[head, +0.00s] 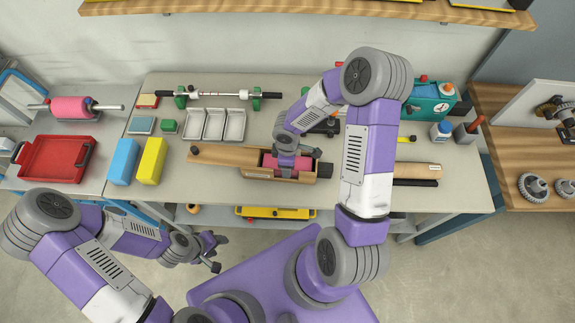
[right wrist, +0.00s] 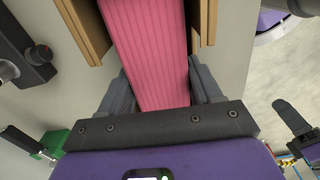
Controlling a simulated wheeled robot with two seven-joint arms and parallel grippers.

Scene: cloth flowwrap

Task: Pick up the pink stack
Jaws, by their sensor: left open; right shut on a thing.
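The pink stack (head: 269,160) lies in an open-ended wooden holder (head: 252,172) near the front middle of the table. In the right wrist view the ribbed pink stack (right wrist: 150,50) runs between both fingers, with wooden side walls (right wrist: 84,28) beyond them. My right gripper (head: 286,162) points down into the holder and is shut on the stack; it also shows in the right wrist view (right wrist: 160,88). Its arm hides part of the stack's middle in the head view. I cannot tell whether the stack touches the holder's floor. My left gripper (head: 212,249) is open and empty, in front of the table.
Blue (head: 124,160) and yellow (head: 151,160) blocks stand left of the holder. Behind are white trays (head: 213,124) and a rod on green stands (head: 218,95). A red tray (head: 60,158) and a pink roll (head: 70,107) are at far left.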

